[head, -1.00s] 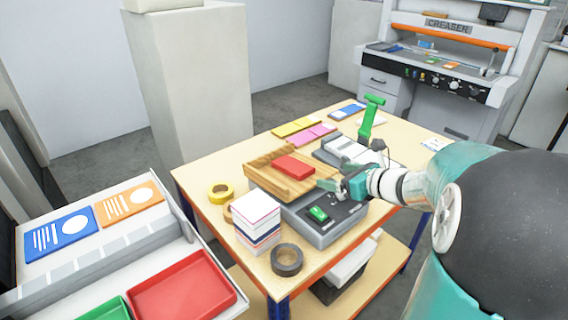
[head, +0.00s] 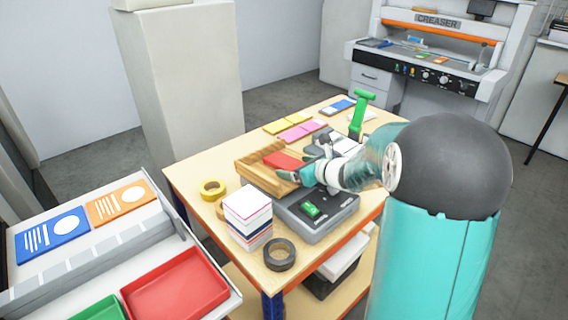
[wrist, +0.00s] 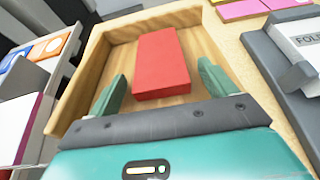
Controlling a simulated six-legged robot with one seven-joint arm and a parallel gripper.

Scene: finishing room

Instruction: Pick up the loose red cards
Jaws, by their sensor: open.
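The loose red cards show as a red block-like stack (head: 283,160) in a shallow wooden tray (head: 252,177) on the table. In the wrist view the red stack (wrist: 160,58) lies in the tray (wrist: 82,84), ahead of and between my fingers. My gripper (head: 292,170) is open at the near side of the tray, and its fingers partly cover the stack in the head view. In the wrist view my gripper (wrist: 163,84) shows one green fingertip on each side of the stack's near end. I see no contact with the stack.
A grey device with a green switch (head: 311,209) adjoins the tray. A card stack (head: 248,212), yellow tape (head: 213,189) and dark tape (head: 279,255) stand nearby. Pink and yellow cards (head: 299,131) lie behind. A red bin (head: 177,289) sits at lower left.

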